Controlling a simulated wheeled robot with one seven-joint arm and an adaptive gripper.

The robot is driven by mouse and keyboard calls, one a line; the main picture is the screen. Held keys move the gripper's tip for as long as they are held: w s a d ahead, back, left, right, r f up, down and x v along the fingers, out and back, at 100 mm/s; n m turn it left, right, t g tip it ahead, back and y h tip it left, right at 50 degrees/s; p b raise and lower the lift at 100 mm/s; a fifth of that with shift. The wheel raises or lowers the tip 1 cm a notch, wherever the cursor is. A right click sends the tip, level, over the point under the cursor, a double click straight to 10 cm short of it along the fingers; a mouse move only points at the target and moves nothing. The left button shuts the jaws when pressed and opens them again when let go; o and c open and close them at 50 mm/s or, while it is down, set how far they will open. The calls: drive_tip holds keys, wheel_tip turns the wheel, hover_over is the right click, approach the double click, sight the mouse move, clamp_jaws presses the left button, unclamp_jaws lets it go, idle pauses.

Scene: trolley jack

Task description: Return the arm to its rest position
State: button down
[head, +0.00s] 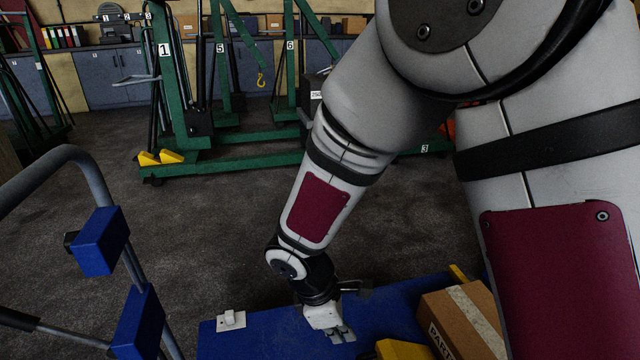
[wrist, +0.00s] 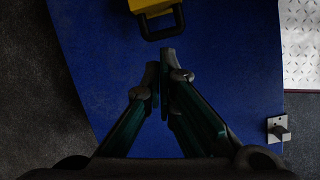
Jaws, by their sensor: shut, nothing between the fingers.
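My gripper (head: 343,334) hangs low over the blue surface (head: 270,336) in the head view, at the end of my grey arm. In the wrist view my gripper (wrist: 161,72) has its fingertips together with nothing between them. The same blue surface (wrist: 105,45) lies below the fingers. A yellow object with a dark handle (wrist: 158,22) is just beyond the fingertips, apart from them. My arm hides part of the floor and the background in the head view.
A cardboard box (head: 462,322) and a yellow object (head: 404,350) stand right of my gripper. A white switch-like fitting (head: 231,320) is at left. A grey tubular rail with blue blocks (head: 100,241) rises further left. Green hoists (head: 180,140) stand behind open floor.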

drive_tip(key=s+d+r+m, duration=0.4)
drive_tip(key=d+r+m, duration=0.15)
drive_tip(key=r, duration=0.25)
drive_tip(key=s+d+r+m, duration=0.4)
drive_tip(key=d+r, duration=0.3)
drive_tip(key=r, duration=0.1)
drive_tip(key=s+d+r+m+y, duration=0.1)
drive_tip(key=s+r+m+y, duration=0.2)
drive_tip(key=s, duration=0.5)
drive_tip(key=s+d+r+m+y, duration=0.1)
drive_tip(key=s+r+m, duration=0.3)
drive_tip(key=s, duration=0.5)
wheel_tip(320, 180, up, 30)
drive_tip(key=m+t+p, duration=0.1)
drive_tip(key=t+p, duration=0.2)
drive_tip(key=p, duration=2.5)
drive_tip(key=shift+d+f+p, duration=0.25)
drive_tip(key=shift+d+p, duration=0.15)
